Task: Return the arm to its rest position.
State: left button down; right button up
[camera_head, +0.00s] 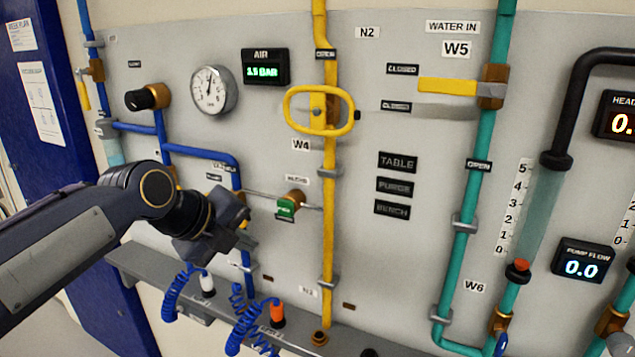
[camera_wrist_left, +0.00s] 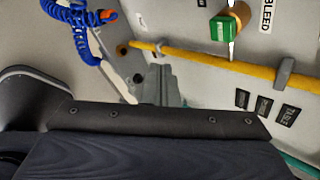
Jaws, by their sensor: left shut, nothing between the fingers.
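My left arm (camera_head: 80,235) comes in from the left, in front of the panel. My left gripper (camera_head: 240,228) is shut and empty. It appears in front of the lower blue pipe, left of a small green valve handle (camera_head: 287,207). Whether it touches the panel cannot be told. In the left wrist view the green handle (camera_wrist_left: 222,28) is at the top right, beside a "BLEED" label, and a dark part of my own fills the lower part. My right gripper is not in view.
The panel carries a gauge (camera_head: 213,90), a yellow oval handle (camera_head: 318,110), a yellow lever (camera_head: 447,86) and a flow tube (camera_head: 536,210). Coiled blue hoses (camera_head: 242,318) hang below my gripper near a grey ledge (camera_head: 150,268). The floor shows at lower left.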

pick_arm(q)
jog(key=s+a+f+n+g, duration=0.1)
jog(key=s+f+n, duration=0.8)
jog(key=s+n, duration=0.3)
jog(key=s+a+f+n, duration=0.2)
jog(key=s+f+n, duration=0.7)
jog(key=n, duration=0.8)
jog(key=s, duration=0.3)
jog(key=shift+a+f+g+y, duration=0.25)
jog(key=shift+f+g+y, duration=0.05)
jog(key=shift+g+y, duration=0.1)
